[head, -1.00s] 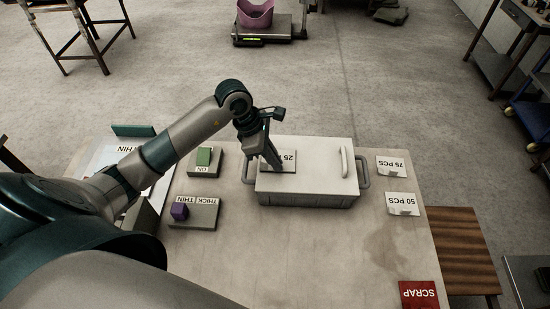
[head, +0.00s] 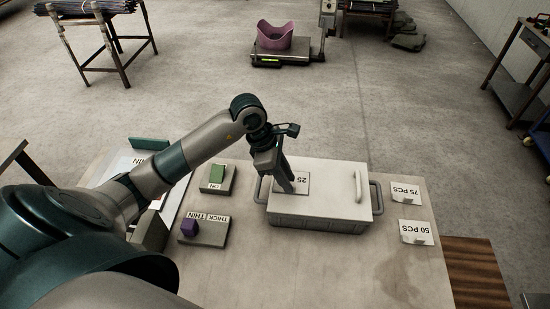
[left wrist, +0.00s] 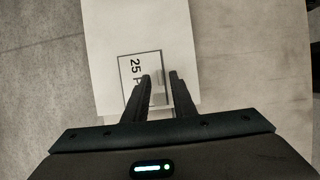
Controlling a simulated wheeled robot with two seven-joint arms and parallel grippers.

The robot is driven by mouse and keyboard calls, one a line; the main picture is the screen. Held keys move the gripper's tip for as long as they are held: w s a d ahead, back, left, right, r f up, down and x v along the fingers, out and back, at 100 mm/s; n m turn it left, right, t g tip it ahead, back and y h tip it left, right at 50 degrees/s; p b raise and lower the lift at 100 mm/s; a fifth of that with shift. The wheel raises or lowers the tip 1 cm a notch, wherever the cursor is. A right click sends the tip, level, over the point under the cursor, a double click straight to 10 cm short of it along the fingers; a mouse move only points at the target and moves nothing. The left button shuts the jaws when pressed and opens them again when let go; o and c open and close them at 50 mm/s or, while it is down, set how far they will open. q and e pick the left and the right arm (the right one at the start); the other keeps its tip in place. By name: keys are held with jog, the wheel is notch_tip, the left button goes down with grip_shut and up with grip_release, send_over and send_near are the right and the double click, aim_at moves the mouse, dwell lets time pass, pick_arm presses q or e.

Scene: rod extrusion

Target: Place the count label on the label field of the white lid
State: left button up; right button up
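The white lid (head: 335,203) sits on a grey box with side handles in the head view. The count label, reading "25" and partly hidden by my fingers, is on the lid's left part (head: 300,177); the left wrist view shows it as "25 P" (left wrist: 133,71) inside a dark rectangular outline, looking flat. My left gripper (head: 290,188) points down over the label. In the left wrist view its fingers (left wrist: 160,78) are apart, with a gap between them over the label's right part. Whether the fingertips touch the label I cannot tell. My right gripper is out of view.
The lid's raised handle (head: 358,187) is on its right side. Cards reading "75 PCS" (head: 406,192) and "50 PCS" (head: 416,232) lie right of the box. Blocks with a green piece (head: 217,175) and a purple piece (head: 189,228) stand to its left. The table's front middle is clear.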

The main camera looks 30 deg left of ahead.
pick_arm(q)
jog(key=b+v, duration=0.3)
jog(key=v, duration=0.7)
jog(key=shift+r+b, duration=0.3)
jog(key=shift+b, duration=0.1)
